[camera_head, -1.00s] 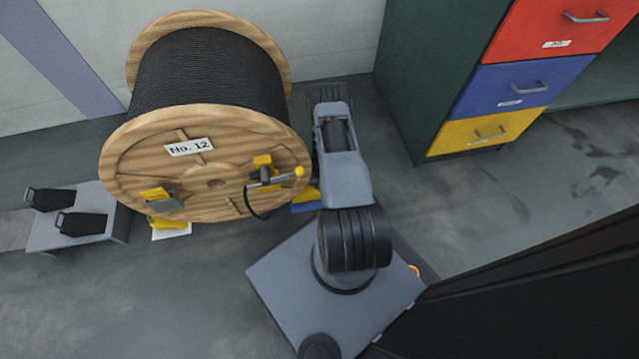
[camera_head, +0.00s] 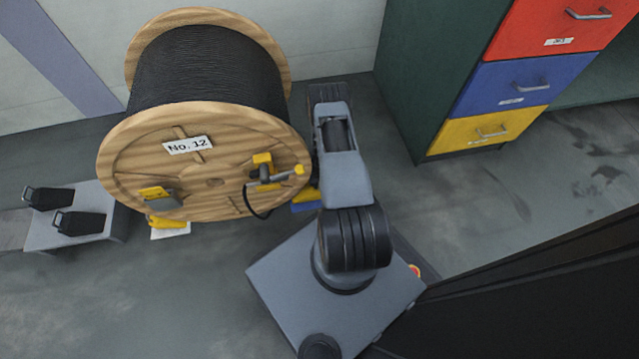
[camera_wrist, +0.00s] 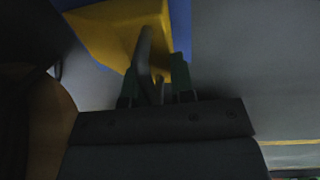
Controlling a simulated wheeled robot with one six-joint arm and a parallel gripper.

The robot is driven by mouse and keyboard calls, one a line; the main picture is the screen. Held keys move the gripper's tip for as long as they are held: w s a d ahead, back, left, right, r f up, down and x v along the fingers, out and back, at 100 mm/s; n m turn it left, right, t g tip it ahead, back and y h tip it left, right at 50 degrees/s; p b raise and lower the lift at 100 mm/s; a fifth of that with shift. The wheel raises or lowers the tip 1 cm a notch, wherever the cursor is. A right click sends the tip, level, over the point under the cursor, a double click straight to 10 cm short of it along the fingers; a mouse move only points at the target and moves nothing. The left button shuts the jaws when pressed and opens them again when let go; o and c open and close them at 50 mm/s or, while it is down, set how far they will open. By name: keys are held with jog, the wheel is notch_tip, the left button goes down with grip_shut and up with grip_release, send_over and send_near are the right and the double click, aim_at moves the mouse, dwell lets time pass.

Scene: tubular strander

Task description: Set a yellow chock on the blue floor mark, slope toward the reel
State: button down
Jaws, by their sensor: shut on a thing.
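A yellow chock (camera_head: 312,194) shows in part beside the right side of the wooden cable reel (camera_head: 150,165), at the blue floor mark (camera_head: 306,207). My arm hides much of it. In the wrist view the chock (camera_wrist: 105,30) lies over the blue mark (camera_wrist: 181,25), with the mark showing along its right side. My gripper (camera_wrist: 157,85) is shut on a grey bar at the chock. Whether the chock rests flat, and which way its slope faces, I cannot tell. The gripper is hidden behind my arm in the head view.
Another yellow chock (camera_head: 163,223) stands at the reel's left front on a white mark (camera_head: 170,233). A low grey stand (camera_head: 100,225) with two black items is at the left. A green cabinet with coloured drawers (camera_head: 525,82) stands at the right. Floor between cabinet and arm is clear.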

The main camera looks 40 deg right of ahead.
jog(key=shift+f, duration=0.3)
jog(key=c, duration=0.9)
grip_release()
jog(key=r+p, duration=0.2)
jog(key=r, duration=0.2)
jog(key=r+p, duration=0.2)
jog(key=r, duration=0.3)
jog(key=r+p, duration=0.2)
jog(key=r, duration=0.2)
jog(key=shift+s+d+r, duration=0.2)
jog(key=shift+d+r, duration=0.2)
jog(key=shift+s, duration=0.1)
